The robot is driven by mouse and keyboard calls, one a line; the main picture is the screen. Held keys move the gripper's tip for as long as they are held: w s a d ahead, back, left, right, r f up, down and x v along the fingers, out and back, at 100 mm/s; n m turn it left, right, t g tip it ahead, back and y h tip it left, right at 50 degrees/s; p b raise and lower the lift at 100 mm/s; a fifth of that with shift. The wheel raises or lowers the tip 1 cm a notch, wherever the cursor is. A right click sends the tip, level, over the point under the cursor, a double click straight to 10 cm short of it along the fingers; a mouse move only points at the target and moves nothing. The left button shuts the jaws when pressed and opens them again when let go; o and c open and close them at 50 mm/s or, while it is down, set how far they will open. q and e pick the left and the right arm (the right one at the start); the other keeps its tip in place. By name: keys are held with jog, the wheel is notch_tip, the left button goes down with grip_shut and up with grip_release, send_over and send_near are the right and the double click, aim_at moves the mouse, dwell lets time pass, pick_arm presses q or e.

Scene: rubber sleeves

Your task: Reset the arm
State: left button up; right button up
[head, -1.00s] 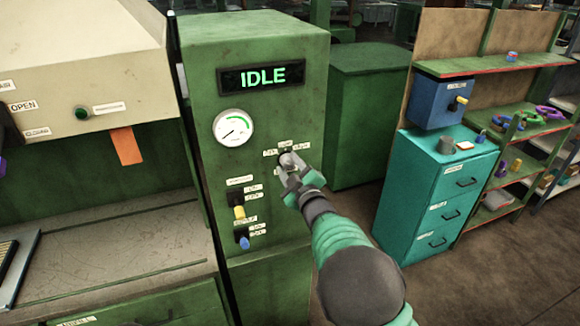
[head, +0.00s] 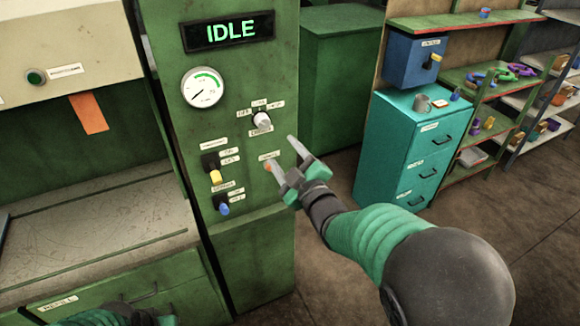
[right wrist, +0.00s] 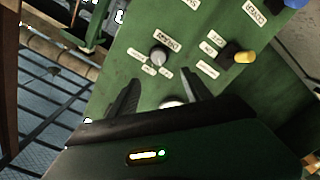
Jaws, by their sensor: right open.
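My right arm (head: 385,240) reaches in from the lower right in the head view. Its gripper (head: 280,152) is open and empty, in front of the green control panel (head: 235,160), below and right of a pale rotary knob (head: 262,120). In the right wrist view the two dark fingers (right wrist: 160,96) stand apart, with the knob (right wrist: 158,57) beyond them and a pale round part (right wrist: 172,102) between them. Part of my left arm (head: 95,317) shows at the bottom left edge. Its gripper is mostly cut off and its jaws cannot be made out.
The panel carries an IDLE display (head: 229,31), a gauge (head: 202,88), a yellow switch (head: 215,177) and a blue switch (head: 223,209). A teal cabinet (head: 400,160) and shelves (head: 480,110) stand at the right. Floor between panel and cabinet is open.

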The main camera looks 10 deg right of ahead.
jog(key=shift+v, duration=1.5)
jog(key=shift+f, duration=0.15)
